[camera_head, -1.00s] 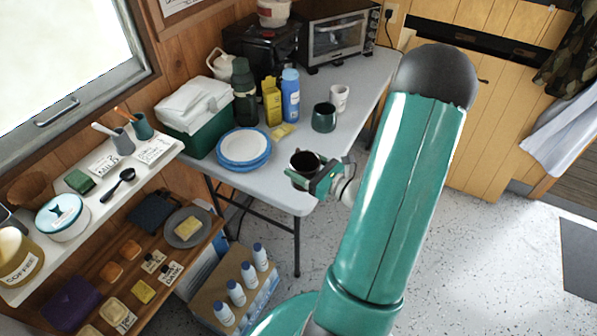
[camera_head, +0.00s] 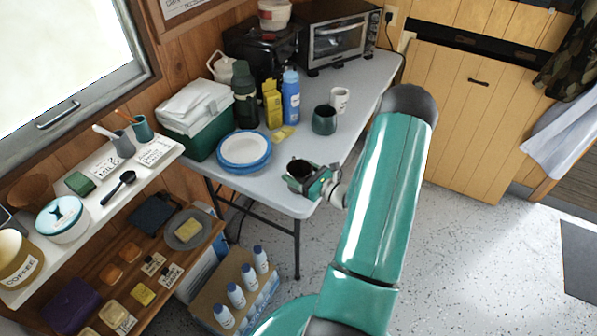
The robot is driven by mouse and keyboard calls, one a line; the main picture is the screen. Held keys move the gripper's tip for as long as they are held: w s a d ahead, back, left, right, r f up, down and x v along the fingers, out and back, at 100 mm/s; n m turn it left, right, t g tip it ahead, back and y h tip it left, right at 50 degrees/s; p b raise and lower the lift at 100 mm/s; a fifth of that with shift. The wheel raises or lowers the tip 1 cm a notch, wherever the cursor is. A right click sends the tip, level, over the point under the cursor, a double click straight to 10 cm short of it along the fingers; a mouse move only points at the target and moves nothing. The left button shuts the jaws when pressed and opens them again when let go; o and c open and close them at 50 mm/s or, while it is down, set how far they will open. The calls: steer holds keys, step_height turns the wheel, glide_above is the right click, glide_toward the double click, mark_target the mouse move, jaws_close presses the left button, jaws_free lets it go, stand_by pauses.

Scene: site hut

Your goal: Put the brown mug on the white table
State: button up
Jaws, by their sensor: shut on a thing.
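The brown mug (camera_head: 299,168) is at the near end of the white table (camera_head: 268,196), close to its front edge. My gripper (camera_head: 312,182) is shut on it, with the green jaws at the mug's near right side. The mug looks upright, with its dark inside showing. It appears on or just above the tabletop; I cannot tell which. The jaws and wrist hide part of its lower side.
Blue-rimmed plates (camera_head: 244,150) stand left of the mug. A dark green mug (camera_head: 324,119) and a white mug (camera_head: 340,99) stand behind it. The tabletop's right side is clear.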

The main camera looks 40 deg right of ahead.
steer(key=o, duration=1.2)
steer(key=shift+f, duration=0.1)
steer(key=shift+c, duration=0.2)
